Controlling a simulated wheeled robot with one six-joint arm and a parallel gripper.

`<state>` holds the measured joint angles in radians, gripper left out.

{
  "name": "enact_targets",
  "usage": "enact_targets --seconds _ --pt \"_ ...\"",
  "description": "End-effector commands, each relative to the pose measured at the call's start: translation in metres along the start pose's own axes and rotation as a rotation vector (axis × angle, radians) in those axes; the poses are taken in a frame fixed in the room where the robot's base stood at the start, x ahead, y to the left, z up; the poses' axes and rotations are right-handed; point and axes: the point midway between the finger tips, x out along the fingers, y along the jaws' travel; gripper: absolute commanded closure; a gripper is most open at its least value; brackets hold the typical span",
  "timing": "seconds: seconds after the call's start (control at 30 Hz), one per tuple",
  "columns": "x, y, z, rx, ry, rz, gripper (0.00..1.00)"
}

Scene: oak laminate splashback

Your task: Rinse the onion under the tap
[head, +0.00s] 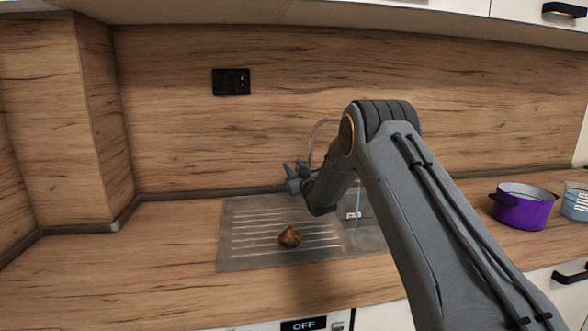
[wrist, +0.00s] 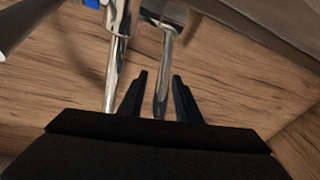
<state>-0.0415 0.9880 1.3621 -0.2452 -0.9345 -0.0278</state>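A brown onion (head: 289,237) lies on the ribbed drainboard of the steel sink (head: 240,247), in front of and below my gripper. My gripper (head: 292,172) is at the tap, in front of the splashback. In the wrist view its two dark fingers (wrist: 160,76) are apart, with a chrome lever-like part of the tap (wrist: 164,75) showing between or just beyond them. I cannot tell whether they touch it. The tap's curved spout (head: 318,128) rises behind my arm. A thin bluish vertical streak shows over the basin; I cannot tell whether it is running water. My arm hides part of the basin.
A purple pot (head: 523,208) stands on the counter at the right, beside a pale blue container (head: 575,203). A black socket (head: 231,82) is on the splashback. The wooden counter (head: 130,260) left of the sink is clear.

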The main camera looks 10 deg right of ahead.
Motion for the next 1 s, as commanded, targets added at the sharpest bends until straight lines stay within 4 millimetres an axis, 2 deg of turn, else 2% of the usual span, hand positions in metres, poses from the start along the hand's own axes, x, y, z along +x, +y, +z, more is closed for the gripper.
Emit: enact_targets --seconds 0.17,0.4,0.6,0.8,1.0 --pt "0.002 0.003 -0.013 -0.001 0.003 0.000 0.69" --pt "0.008 0.012 -0.056 -0.001 0.004 0.001 0.69" --pt "0.012 0.018 -0.085 -0.001 0.002 0.001 0.69" --pt "0.014 0.020 -0.097 -0.001 0.001 0.000 0.69" --pt "0.014 0.020 -0.097 0.000 0.000 0.000 0.69"
